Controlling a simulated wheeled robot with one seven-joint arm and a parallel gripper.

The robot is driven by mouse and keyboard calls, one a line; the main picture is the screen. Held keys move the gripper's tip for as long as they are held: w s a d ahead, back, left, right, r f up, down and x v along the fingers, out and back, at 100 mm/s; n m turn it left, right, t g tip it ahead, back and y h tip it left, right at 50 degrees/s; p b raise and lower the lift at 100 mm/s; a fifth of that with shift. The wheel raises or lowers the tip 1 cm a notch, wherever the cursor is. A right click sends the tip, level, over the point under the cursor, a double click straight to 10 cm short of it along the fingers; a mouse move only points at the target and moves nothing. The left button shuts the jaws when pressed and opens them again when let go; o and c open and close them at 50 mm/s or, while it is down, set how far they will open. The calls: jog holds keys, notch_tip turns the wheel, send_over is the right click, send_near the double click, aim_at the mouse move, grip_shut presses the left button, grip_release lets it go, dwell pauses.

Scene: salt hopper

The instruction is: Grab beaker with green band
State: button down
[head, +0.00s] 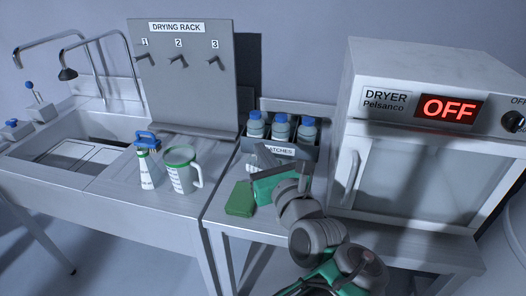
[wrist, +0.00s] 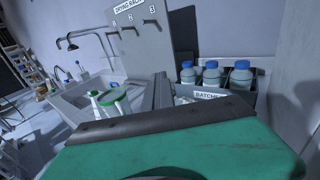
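The beaker with the green band (head: 183,178) is a white jug with a green rim and a handle on its right. It stands upright on the metal counter, left of my gripper. It also shows in the wrist view (wrist: 117,107), partly hidden by my gripper's body. My gripper (head: 262,157), teal and grey, is over the right-hand table in front of the batch bottles. It is apart from the beaker, and nothing is seen held in it. Its fingers are small and overlap the tray behind, so their opening is unclear.
Blue-capped bottles (head: 281,128) sit in a batches tray. A green block (head: 240,198) lies on the table. The drying rack (head: 185,75), sink (head: 75,150) and dryer (head: 425,130) stand around.

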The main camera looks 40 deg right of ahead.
jog(key=shift+c, duration=2.2)
grip_release()
